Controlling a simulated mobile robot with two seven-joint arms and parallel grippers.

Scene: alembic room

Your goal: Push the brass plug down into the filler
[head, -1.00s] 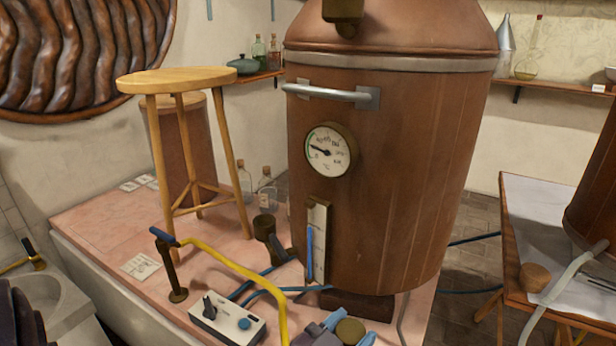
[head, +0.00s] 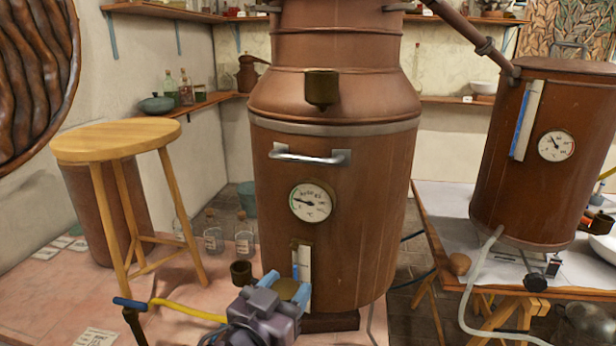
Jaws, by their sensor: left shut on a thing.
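The brass plug (head: 286,288) is a round, dull brass-coloured disc seen from above, between the blue fingertips of my left gripper (head: 287,286). A brass cup-like fitting (head: 322,90), which looks like the filler, juts from the front of the still's shoulder. It is well above the gripper and plug, clearly apart from them. The inside of the fitting cannot be seen. My right gripper is not in view.
A steel handle (head: 310,156) and a dial gauge (head: 311,203) stick out from the still's front. A wooden stool (head: 118,140) stands to the left. A small brass cup (head: 241,273) stands beside the still. A second copper vessel (head: 515,190) is on the right.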

